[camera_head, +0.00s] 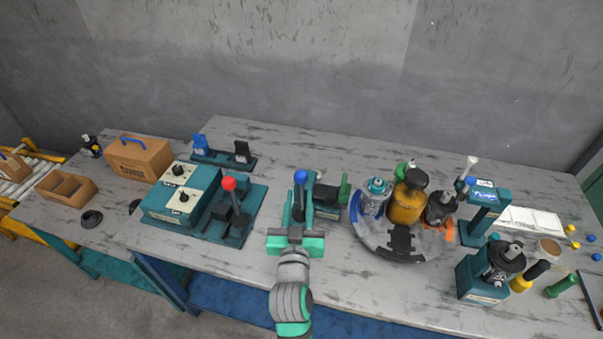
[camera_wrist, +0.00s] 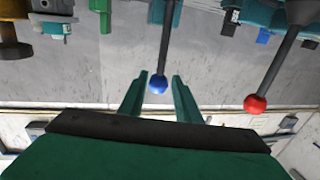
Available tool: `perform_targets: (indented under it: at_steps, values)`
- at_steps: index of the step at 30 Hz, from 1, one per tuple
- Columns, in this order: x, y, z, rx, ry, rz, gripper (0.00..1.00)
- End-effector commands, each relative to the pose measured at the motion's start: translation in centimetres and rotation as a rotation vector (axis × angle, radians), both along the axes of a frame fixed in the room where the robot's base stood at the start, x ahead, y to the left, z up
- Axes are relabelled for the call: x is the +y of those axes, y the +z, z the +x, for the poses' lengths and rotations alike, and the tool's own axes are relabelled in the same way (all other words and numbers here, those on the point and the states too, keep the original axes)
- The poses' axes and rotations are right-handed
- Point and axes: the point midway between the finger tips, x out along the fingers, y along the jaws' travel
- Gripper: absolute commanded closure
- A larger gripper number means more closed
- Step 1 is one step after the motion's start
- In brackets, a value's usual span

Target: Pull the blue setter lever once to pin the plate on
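The blue-knobbed lever (camera_head: 300,178) stands upright near the middle of the bench, on the teal setter (camera_head: 326,197) with a green part at its right. In the wrist view its blue ball (camera_wrist: 158,85) and thin dark rod show between my fingers. My gripper (camera_head: 298,212) is in front of the lever. In the wrist view the two green fingers (camera_wrist: 160,80) are open, one on each side of the ball, with a gap on both sides. I cannot make out the plate or pin clearly.
A red-knobbed lever (camera_head: 229,184) stands left on a teal base, beside a control box (camera_head: 180,193). A round carousel (camera_head: 410,248) with several parts is on the right, near a teal pump stand (camera_head: 483,205). The bench front between them is clear.

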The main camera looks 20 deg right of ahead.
Motion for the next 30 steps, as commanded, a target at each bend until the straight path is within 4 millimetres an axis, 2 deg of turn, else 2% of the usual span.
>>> perform_targets:
  at_steps: [18, 24, 30]
  values:
    - [-3.4, 0.0, 8.1, 0.0, 0.001, 0.001, 0.7]
    - [-3.8, 0.0, 9.3, 0.0, 0.002, 0.0, 0.7]
    - [-4.0, 0.0, 9.4, -0.001, 0.001, -0.001, 0.7]
